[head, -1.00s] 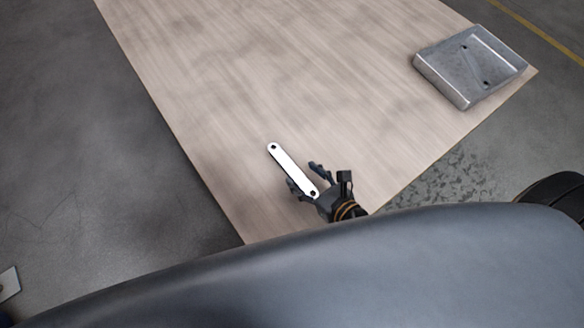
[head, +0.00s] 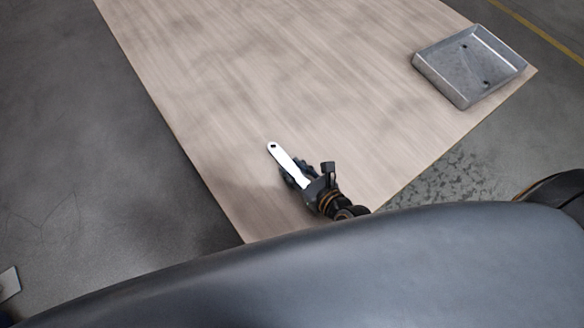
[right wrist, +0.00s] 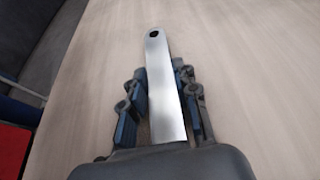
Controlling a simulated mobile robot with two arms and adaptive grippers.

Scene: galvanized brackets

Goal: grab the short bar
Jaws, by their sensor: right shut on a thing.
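The short bar (head: 283,158) is a flat, shiny metal strip with a rounded end and a small hole. It is near the front end of the wooden table (head: 250,90). My right gripper (head: 293,174) is around the bar, shut on it, with the far end sticking out past the fingers. In the right wrist view the bar (right wrist: 160,70) runs lengthwise between the fingers of the gripper (right wrist: 162,95). I cannot tell whether the bar touches the table. My left gripper is not in view.
A grey metal tray (head: 432,80) stands at the table's right corner, with holes in its floor and nothing else visible inside. The table between the bar and the tray is clear. The table's left edge is close to the bar.

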